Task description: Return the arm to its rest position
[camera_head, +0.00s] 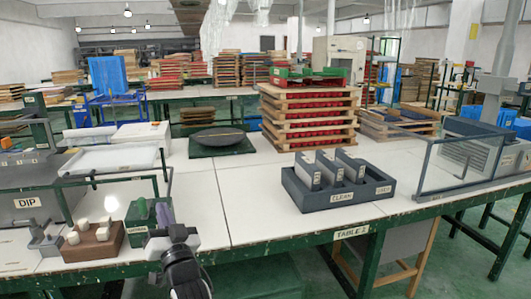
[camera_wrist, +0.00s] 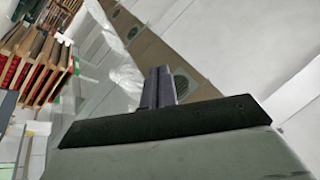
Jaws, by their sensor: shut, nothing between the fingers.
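My arm (camera_head: 187,272) reaches up from the bottom of the head view, just in front of the table's near edge. My gripper (camera_head: 158,240) is at its upper end, grey and small, close to the green holder. In the wrist view my gripper (camera_wrist: 158,72) shows two dark fingers side by side, shut with nothing between them. That view is tilted and looks toward the ceiling and far stacks.
The white table (camera_head: 245,220) has a green front edge. Near my gripper are a green holder (camera_head: 138,228) and a brown block with white pegs (camera_head: 92,243). The table's middle is clear.

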